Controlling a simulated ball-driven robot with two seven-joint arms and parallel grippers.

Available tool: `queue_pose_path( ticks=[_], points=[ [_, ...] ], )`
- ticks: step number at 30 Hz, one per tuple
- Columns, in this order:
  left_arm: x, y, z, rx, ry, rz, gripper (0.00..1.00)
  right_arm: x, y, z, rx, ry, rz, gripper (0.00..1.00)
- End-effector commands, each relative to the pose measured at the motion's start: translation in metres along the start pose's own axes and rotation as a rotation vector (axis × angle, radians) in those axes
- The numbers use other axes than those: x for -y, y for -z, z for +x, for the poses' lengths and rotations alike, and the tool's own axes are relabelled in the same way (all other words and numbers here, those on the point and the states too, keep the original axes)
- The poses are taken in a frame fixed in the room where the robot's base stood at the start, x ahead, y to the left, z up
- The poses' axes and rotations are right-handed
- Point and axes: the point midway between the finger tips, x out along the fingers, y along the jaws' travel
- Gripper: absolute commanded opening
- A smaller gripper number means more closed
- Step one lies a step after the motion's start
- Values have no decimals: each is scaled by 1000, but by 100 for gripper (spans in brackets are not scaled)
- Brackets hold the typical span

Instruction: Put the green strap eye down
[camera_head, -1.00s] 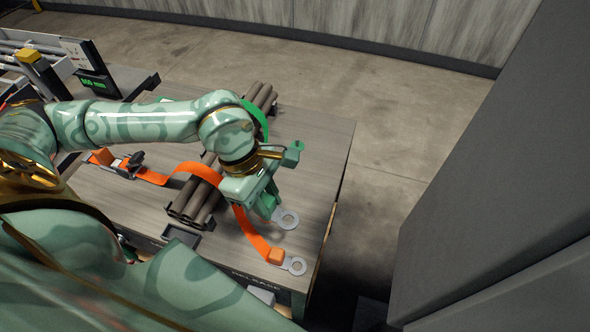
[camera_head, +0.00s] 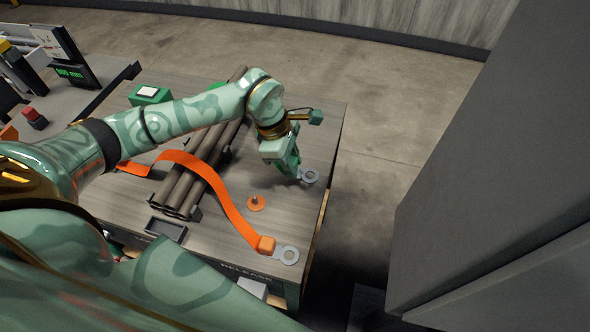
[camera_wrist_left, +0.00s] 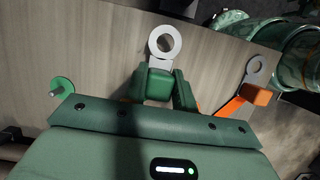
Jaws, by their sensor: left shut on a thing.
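The green strap eye is a grey metal ring on a green block. Its ring (camera_head: 310,176) shows in the head view near the right edge of the table, and it also shows in the left wrist view (camera_wrist_left: 165,43). My left gripper (camera_head: 286,168) is shut on the green block, close above the tabletop. Whether the ring touches the wood is hard to tell. A green disc with an upright pin (camera_wrist_left: 62,88) stands to the left in the wrist view. The green strap is mostly hidden by my left arm in the head view. My right gripper is not in view.
A bundle of dark pipes (camera_head: 187,185) lies across the table with an orange strap (camera_head: 232,212) over it. The orange strap eye (camera_head: 287,254) lies near the front right corner. An orange disc with a pin (camera_head: 256,203) stands nearby. A small dark tray (camera_head: 167,229) sits in front.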

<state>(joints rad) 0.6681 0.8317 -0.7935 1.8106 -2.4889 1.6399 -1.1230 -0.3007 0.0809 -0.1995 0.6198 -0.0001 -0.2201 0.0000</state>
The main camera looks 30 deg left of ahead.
Motion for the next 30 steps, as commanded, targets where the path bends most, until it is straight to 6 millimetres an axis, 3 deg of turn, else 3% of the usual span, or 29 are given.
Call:
queue_pose_path(
  ticks=[5, 11, 22, 23, 24, 30],
  points=[
    [-8, 1, 10, 1, 0, 0, 4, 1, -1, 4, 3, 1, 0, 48],
    [-8, 11, 40, 0, 4, -2, 4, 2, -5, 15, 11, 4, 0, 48],
    [-9, 12, 42, -1, -1, 1, 4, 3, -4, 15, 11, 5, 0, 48],
    [-9, 12, 42, -1, -1, 1, 35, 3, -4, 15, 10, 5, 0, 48],
    [-9, 12, 42, -1, -1, 1, 46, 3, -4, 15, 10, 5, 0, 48],
    [-9, 12, 41, -1, -1, 1, 49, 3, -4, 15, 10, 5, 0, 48]
  ],
)
